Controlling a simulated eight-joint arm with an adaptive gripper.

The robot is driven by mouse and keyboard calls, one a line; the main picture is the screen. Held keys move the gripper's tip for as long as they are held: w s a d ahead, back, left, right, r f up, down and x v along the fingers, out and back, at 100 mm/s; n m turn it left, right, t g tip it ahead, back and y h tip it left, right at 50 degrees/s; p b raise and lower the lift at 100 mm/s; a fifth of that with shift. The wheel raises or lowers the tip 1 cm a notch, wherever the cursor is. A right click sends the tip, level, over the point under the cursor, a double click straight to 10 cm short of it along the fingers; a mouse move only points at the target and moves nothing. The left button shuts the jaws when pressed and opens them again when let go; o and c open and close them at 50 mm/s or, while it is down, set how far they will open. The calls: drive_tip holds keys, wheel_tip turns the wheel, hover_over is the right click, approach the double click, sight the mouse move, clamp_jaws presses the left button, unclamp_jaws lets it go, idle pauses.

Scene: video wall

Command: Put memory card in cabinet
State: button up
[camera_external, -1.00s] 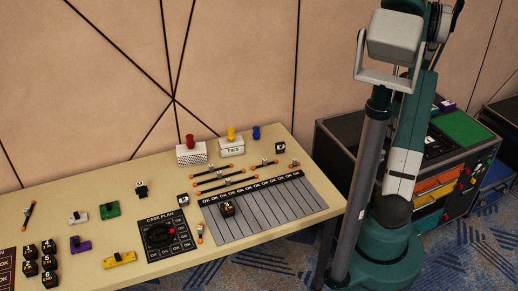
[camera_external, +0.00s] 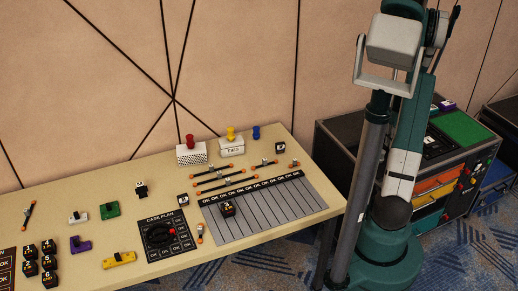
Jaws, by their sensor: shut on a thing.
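The cabinet (camera_external: 339,133) stands on the floor at the right, partly hidden behind my arm. A small purple and white thing (camera_external: 447,105) is at the back of the top. I cannot make out which thing is the memory card. My gripper is not visible; my arm runs up out of the top of the picture.
A long beige table (camera_external: 185,270) fills the left and middle. It bears small white, green (camera_external: 109,209), purple (camera_external: 80,244) and yellow (camera_external: 119,259) pieces, black cubes (camera_external: 48,263), a grey striped mat (camera_external: 270,212) and two white boxes (camera_external: 191,153). Patterned carpet (camera_external: 470,255) lies free at lower right.

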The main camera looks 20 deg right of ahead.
drive_tip(key=shift+f, duration=0.4)
drive_tip(key=o, duration=0.9)
drive_tip(key=shift+c, duration=0.2)
drive_tip(key=shift+r, duration=0.25)
wheel_tip(320, 180, up, 12)
drive_tip(key=p, duration=0.2)
idle(0.4)
drive_tip(key=shift+a, duration=0.1)
